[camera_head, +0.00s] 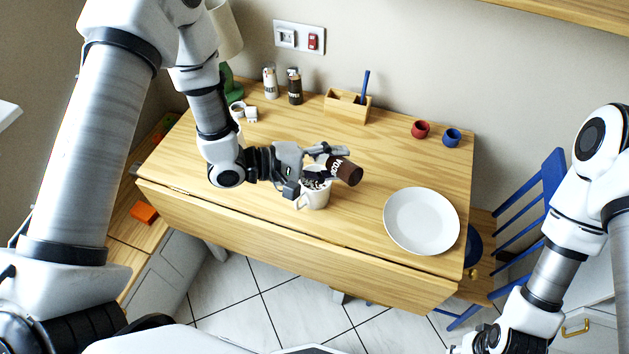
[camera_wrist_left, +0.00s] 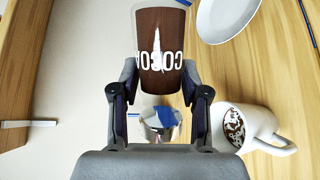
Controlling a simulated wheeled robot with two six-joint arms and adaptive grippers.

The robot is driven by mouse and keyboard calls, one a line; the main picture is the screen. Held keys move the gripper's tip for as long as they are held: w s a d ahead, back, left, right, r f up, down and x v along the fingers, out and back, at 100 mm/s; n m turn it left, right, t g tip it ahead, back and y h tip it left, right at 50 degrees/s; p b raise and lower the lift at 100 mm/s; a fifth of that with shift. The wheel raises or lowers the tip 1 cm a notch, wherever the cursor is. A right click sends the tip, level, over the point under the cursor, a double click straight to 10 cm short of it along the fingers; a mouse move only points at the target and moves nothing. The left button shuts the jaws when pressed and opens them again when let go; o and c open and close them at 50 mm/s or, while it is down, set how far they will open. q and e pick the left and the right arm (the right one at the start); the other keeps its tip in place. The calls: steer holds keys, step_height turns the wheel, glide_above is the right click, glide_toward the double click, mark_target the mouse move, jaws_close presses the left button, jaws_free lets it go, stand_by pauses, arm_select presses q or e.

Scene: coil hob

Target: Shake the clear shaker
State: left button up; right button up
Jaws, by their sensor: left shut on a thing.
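The clear shaker (camera_head: 345,171) holds brown cocoa and carries white COCOA lettering. My left gripper (camera_head: 322,163) is shut on it and holds it tilted, above and beside a white mug (camera_head: 315,196). In the left wrist view the shaker (camera_wrist_left: 162,45) sits between the fingers (camera_wrist_left: 160,88) with its lettering upside down. A shiny rounded metal part (camera_wrist_left: 160,122) shows below it, between the finger bases. The mug (camera_wrist_left: 240,126) stands to the right there, with brown specks on a white surface inside. My right arm shows at lower right in the head view, but its fingers are out of frame.
A white plate (camera_head: 421,221) lies on the wooden table (camera_head: 260,205), right of the mug. Red (camera_head: 420,130) and blue (camera_head: 452,137) cups, a wooden holder (camera_head: 346,107), and light (camera_head: 270,83) and dark (camera_head: 294,86) shakers stand at the back. A blue chair (camera_head: 535,205) is at right.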

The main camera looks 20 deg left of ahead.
mark_target(351, 162)
arm_select(q)
steer(key=shift+m, duration=0.4)
steer(key=m+g, duration=0.1)
steer(key=m, duration=0.1)
steer(key=m+g+y, duration=0.1)
steer(key=m, duration=0.2)
steer(key=shift+w+f, duration=0.15)
steer(key=d+r+m+g+p, duration=0.1)
steer(key=m+p, duration=0.1)
steer(key=m, duration=0.2)
steer(key=s+r+m+g+p, duration=0.1)
steer(key=m, duration=0.3)
steer(key=d+r+m+g+p, duration=0.1)
steer(key=m+p, duration=0.1)
steer(key=m, duration=0.2)
steer(key=shift+s+d+r+g+p, duration=0.3)
steer(key=shift+d+r+g+p, duration=0.05)
steer(key=shift+r+g, duration=0.05)
steer(key=r+m+p, duration=0.1)
steer(key=m+p, duration=0.1)
steer(key=s+d+r+m+t+p, duration=0.1)
steer(key=r+p, duration=0.1)
steer(key=s+d+r+m+t+p, duration=0.1)
steer(key=m+p, duration=0.1)
steer(key=shift+s+d+r+m, duration=0.1)
steer(key=shift+d+r+m, duration=0.05)
steer(key=shift+d+m, duration=0.15)
steer(key=shift+m+h, duration=0.3)
steer(key=shift+t, duration=0.3)
steer(key=shift+f, duration=0.2)
